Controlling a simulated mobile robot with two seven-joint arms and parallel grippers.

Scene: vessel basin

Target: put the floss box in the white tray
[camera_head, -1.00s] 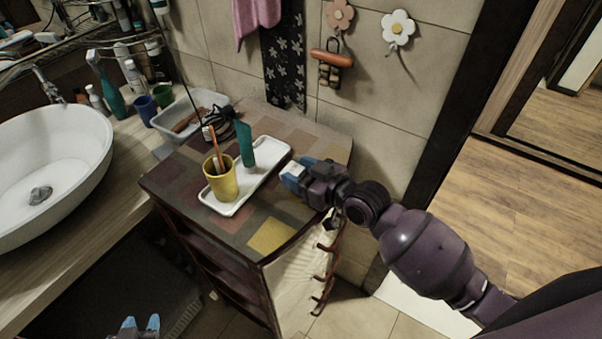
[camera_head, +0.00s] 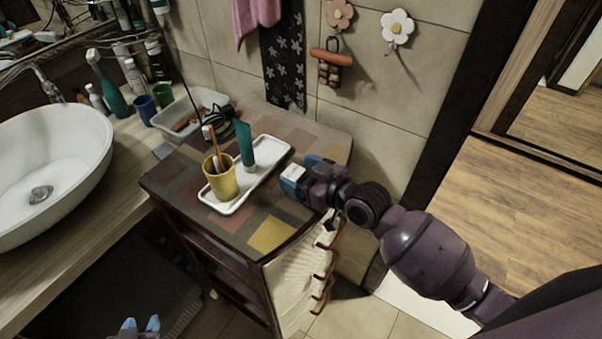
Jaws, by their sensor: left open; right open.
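A small white box (camera_head: 293,172), which looks like the floss box, is at the right end of the cabinet top, just right of the white tray (camera_head: 235,206) and outside it. My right gripper (camera_head: 302,172) has blue fingertips on either side of this box and is open. Whether a finger touches the box, I cannot tell. The tray holds a yellow cup (camera_head: 222,184) with brushes and an upright teal tube (camera_head: 245,146). My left gripper (camera_head: 140,325) is low at the bottom left, open and empty, well away from the cabinet top.
The patchwork-topped cabinet (camera_head: 272,237) has hooks on its right side. A clear bin (camera_head: 190,112) and bottles stand behind at the left, beside a white basin (camera_head: 55,165). The tiled wall is close behind the cabinet. Its front top is clear.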

